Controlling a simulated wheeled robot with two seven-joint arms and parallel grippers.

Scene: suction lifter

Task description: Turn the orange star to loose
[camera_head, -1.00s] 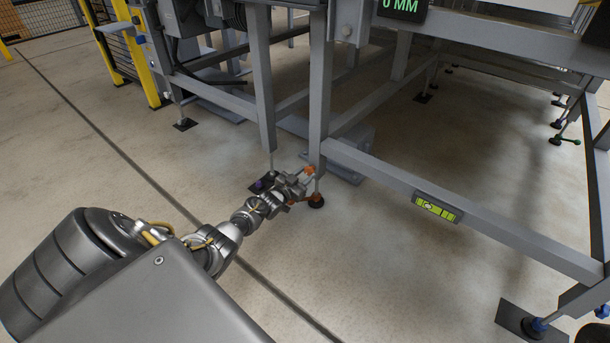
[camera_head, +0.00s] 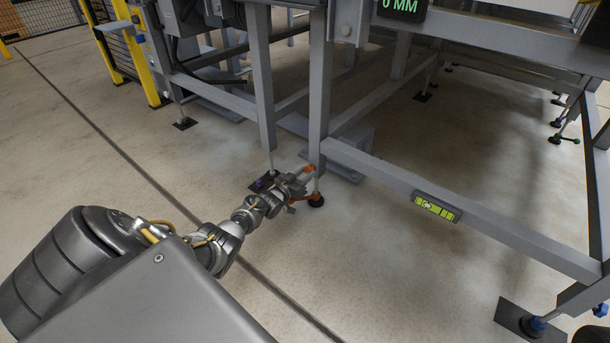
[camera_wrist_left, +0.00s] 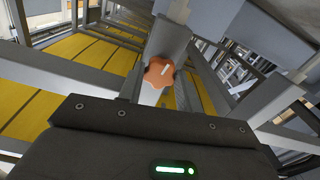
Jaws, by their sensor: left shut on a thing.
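The orange star (camera_wrist_left: 158,73) is a lobed knob with a pale line across its face, in the middle of the left wrist view, just beyond my gripper's dark body. In the head view the orange star (camera_head: 309,169) shows small beside the frame's leg, above its foot. My left gripper (camera_head: 301,177) reaches it from the lower left and is shut on it. The fingertips are hidden in the wrist view and small in the head view. My right gripper is not in view.
The grey steel frame (camera_head: 440,195) stands over the star, with a green spirit level (camera_head: 437,207) on its low beam. An orange lever (camera_head: 303,199) sits at the foot below my gripper. A display (camera_head: 402,8) reads 0 MM. The floor in front is clear.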

